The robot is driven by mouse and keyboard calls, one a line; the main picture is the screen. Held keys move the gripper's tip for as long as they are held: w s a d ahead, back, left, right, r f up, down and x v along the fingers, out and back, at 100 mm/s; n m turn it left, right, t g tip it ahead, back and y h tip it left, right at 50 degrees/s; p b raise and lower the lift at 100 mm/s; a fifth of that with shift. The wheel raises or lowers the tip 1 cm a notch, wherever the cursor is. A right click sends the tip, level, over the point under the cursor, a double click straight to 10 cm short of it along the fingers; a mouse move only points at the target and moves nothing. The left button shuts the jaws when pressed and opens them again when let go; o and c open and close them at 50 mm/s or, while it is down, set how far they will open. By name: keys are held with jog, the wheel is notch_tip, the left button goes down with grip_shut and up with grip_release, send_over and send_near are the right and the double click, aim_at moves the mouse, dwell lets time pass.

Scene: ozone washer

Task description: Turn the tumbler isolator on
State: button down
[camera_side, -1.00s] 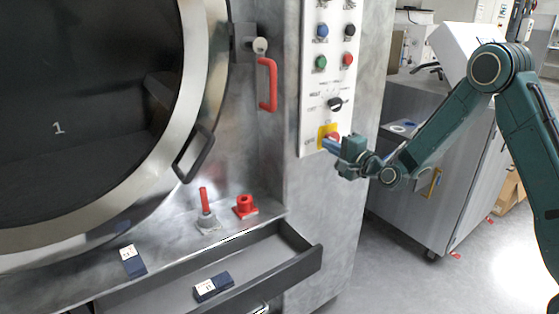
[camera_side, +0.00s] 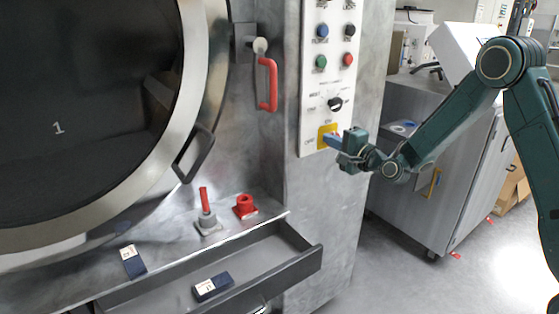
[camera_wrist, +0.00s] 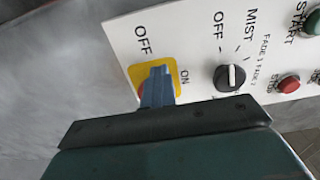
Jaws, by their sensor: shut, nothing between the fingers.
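The tumbler isolator (camera_side: 323,130) is a yellow plate with a red knob, low on the white control panel; the plate has OFF at its left and ON above in the side view. My gripper (camera_side: 331,142) has its blue fingers at the plate, covering most of the knob. In the wrist view, the shut fingers (camera_wrist: 159,74) overlap the yellow plate (camera_wrist: 139,72), and a sliver of red knob (camera_wrist: 142,90) shows beside them. Whether they touch the knob, and which way it points, I cannot tell.
A black selector knob (camera_side: 335,104) sits just above the isolator, with green (camera_side: 320,62) and red (camera_side: 348,59) buttons higher up. A red door handle (camera_side: 268,84) is to the left. An open drawer (camera_side: 312,262) juts out below.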

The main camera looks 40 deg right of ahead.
dwell(0.6)
jog(key=shift+a+r, duration=0.15)
jog(key=shift+a, duration=0.05)
jog(key=shift+s, duration=0.1)
jog(key=shift+s, duration=2.9)
jog(key=shift+a, duration=0.1)
jog(key=shift+s+f, duration=0.25)
jog(key=shift+f, duration=0.35)
jog(key=shift+s+f, duration=0.25)
jog(key=shift+f, duration=0.3)
